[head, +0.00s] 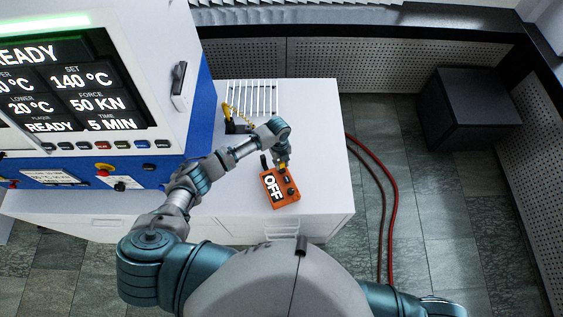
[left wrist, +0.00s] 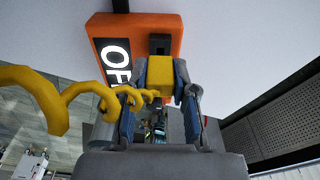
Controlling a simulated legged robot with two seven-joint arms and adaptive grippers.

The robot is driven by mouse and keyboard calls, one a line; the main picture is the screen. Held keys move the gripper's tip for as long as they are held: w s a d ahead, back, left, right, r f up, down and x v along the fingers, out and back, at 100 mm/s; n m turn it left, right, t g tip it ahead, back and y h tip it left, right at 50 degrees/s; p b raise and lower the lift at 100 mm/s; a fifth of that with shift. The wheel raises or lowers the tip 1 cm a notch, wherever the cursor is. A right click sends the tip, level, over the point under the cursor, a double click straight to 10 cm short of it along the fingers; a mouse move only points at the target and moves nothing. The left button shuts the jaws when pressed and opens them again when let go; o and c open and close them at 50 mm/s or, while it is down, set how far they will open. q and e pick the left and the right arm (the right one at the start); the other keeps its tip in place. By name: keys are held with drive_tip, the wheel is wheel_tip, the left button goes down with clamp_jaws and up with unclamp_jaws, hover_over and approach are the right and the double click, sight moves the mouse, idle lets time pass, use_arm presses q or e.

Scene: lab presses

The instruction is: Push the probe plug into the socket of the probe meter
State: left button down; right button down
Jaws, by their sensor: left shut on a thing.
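My left gripper (head: 283,163) is at the meter's far edge, shut on the yellow probe plug (left wrist: 160,74). A dark part (left wrist: 160,44) lies between the plug and the orange face, in line with the plug. I cannot tell whether the plug is in the socket or just short of it. A yellow coiled cable (left wrist: 45,95) runs from the plug.
The white bench (head: 325,130) has free room right of the meter. A white rack (head: 254,97) stands at the back, near a dark stand (head: 236,127) and yellow cable. The press (head: 130,60) is at left. Red hoses (head: 390,190) run on the floor.

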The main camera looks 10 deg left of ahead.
use_arm(q)
drive_tip(key=shift+p, duration=0.3)
idle(0.5)
drive_tip(key=shift+f+b, duration=0.6)
drive_tip(key=shift+f, duration=0.2)
drive_tip(key=c, duration=0.9)
unclamp_jaws()
drive_tip(key=shift+o, duration=0.2)
drive_tip(key=shift+r, duration=0.1)
wheel_tip(320, 180, up, 12)
drive_tip(key=w, duration=0.1)
drive_tip(key=shift+a, duration=0.45)
drive_tip(key=shift+f, duration=0.2)
